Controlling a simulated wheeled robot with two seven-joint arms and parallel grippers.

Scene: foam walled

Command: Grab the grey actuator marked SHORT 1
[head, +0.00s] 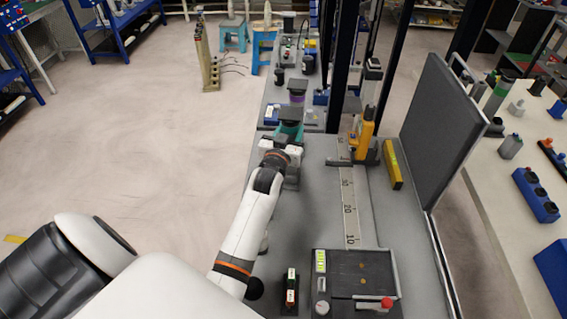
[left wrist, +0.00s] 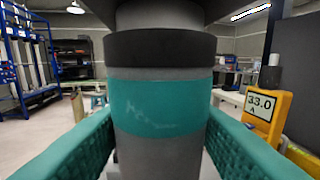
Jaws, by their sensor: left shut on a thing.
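A grey actuator (head: 291,115) with a dark, flat top stands at the bench's left side in the head view. In the left wrist view the actuator (left wrist: 160,105) fills the middle as an upright grey cylinder with a black ring and a teal band. The mark on the band is faint, and I cannot read SHORT 1. My left gripper (head: 289,132) is shut on it, with a teal padded finger on either side in the left wrist view. The actuator's lower end is hidden. My right gripper is in neither view.
Another actuator with a purple band (head: 297,91) stands just behind. A yellow gauge (head: 363,136) reading 33.0 stands to the right, near a yellow block (head: 391,164) and a dark upright panel (head: 430,130). A control box (head: 355,277) sits at the near end.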

